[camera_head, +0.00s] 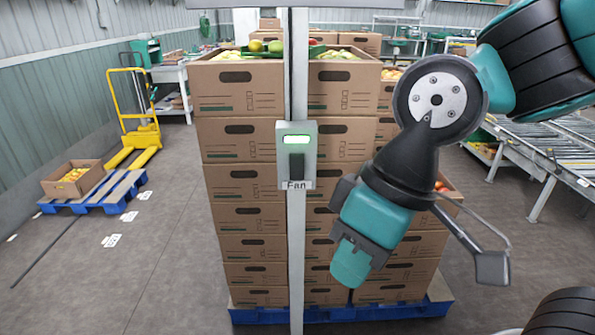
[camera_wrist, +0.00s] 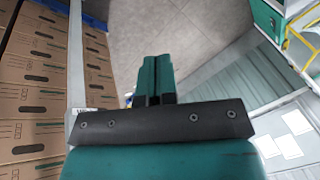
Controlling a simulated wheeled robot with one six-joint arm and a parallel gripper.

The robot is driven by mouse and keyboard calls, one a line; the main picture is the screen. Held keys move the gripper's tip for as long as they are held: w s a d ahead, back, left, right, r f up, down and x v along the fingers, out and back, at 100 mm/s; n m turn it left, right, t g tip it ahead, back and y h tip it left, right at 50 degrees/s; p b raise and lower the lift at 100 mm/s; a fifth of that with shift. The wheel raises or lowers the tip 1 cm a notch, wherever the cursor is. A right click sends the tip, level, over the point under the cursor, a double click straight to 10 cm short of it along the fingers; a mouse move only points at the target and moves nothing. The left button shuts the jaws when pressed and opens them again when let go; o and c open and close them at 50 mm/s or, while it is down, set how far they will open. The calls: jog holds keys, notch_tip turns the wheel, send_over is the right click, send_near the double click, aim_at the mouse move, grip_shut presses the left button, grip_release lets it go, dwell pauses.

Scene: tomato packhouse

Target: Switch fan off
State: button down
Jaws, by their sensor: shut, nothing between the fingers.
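The fan switch (camera_head: 296,155) is a grey box on a thin upright post in the middle of the head view. It has a lit green strip at its top, a dark part below it and a "Fan" label (camera_head: 297,185). My gripper (camera_head: 349,268) hangs to the right of the post and lower than the switch, apart from it. In the wrist view my gripper's fingers (camera_wrist: 154,78) are together with nothing between them. The post (camera_wrist: 76,60) also shows at the left in the wrist view; the switch face is not clearly visible there.
Tall stacks of cardboard boxes (camera_head: 240,184) stand on a blue pallet (camera_head: 268,315) behind the post. A yellow pallet jack (camera_head: 133,120) and another blue pallet (camera_head: 112,190) are at the left. A roller conveyor (camera_head: 548,150) is at the right.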

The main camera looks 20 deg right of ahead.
aim_at(299, 173)
jog(key=w+d+n+t+h+b, duration=0.1)
jog(key=w+d+n+t+b, duration=0.2)
jog(key=w+b, duration=0.6)
jog(key=w+d+r+n+t+b, duration=0.1)
jog(key=w+d+n+t+b, duration=0.2)
jog(key=w+b, duration=0.6)
jog(key=w, duration=0.3)
jog(key=shift+w+r+h+b, duration=0.2)
jog(key=shift+w+h+b, duration=0.1)
jog(key=shift+w+h, duration=0.1)
jog(key=x, duration=0.3)
jog(key=w+x, duration=0.1)
jog(key=x, duration=0.3)
jog(key=w+d+r+x, duration=0.1)
jog(key=x, duration=0.3)
jog(key=shift+w+f+p, duration=0.1)
jog(key=shift+f+p, duration=0.1)
jog(key=shift+p, duration=0.15)
jog(key=shift+w+d+f, duration=0.1)
jog(key=shift+w+d, duration=0.05)
jog(key=shift+w, duration=0.5)
jog(key=shift+f+t, duration=0.1)
jog(key=shift+t, duration=0.2)
